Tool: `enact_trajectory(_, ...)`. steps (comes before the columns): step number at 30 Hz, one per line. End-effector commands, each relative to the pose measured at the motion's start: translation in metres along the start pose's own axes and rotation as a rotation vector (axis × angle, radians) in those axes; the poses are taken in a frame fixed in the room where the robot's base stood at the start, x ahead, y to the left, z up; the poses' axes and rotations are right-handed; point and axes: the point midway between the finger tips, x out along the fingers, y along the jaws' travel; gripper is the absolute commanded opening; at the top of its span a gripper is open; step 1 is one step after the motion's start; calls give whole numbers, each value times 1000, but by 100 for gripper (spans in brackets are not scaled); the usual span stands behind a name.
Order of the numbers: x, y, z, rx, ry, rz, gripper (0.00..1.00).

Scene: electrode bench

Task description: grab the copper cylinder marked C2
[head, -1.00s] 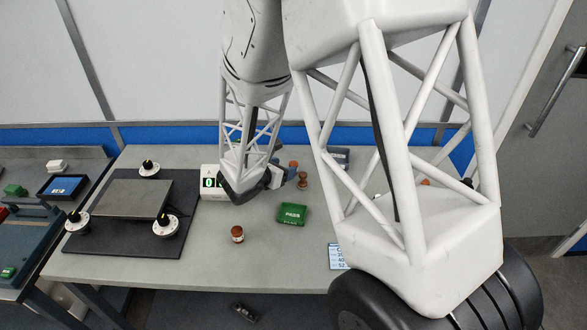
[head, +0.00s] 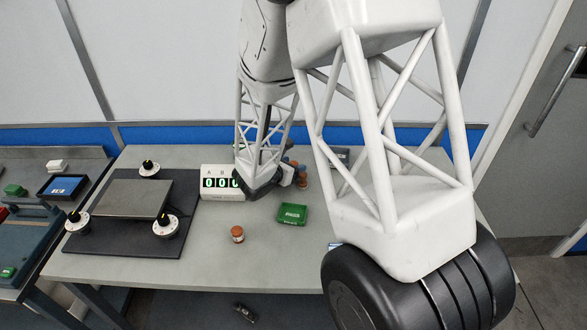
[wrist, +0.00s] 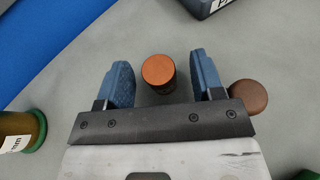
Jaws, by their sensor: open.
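In the wrist view my gripper (wrist: 162,80) is open, its two blue fingers spread apart. A copper-coloured cylinder (wrist: 158,72) stands upright between the fingertips, with gaps on both sides. Only its top and a dark strip of its side show, so I cannot read a mark on it. A darker brown cylinder (wrist: 248,97) stands just outside the right finger, partly hidden. In the head view my arm hides most of the gripper at the back of the bench. Another copper-topped cylinder with a pale label (head: 237,235) stands alone near the front; its mark is too small to read.
A green PASS tray (head: 292,214) lies in front of the gripper area. A digital display box (head: 222,183) stands left of it. A dark plate with dials (head: 118,240) fills the bench's left. A labelled jar (wrist: 22,132) is at left in the wrist view. Bare bench lies towards the front.

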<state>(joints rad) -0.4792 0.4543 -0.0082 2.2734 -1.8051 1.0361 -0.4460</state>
Motion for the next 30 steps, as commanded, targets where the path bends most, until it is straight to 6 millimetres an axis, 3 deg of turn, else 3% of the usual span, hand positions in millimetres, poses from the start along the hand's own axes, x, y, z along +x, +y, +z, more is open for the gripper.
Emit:
enact_trajectory(12, 0, 0, 0, 0, 0, 0, 61)
enact_trajectory(24, 0, 0, 0, 0, 0, 0, 1)
enact_trajectory(30, 0, 0, 0, 0, -1, 0, 0)
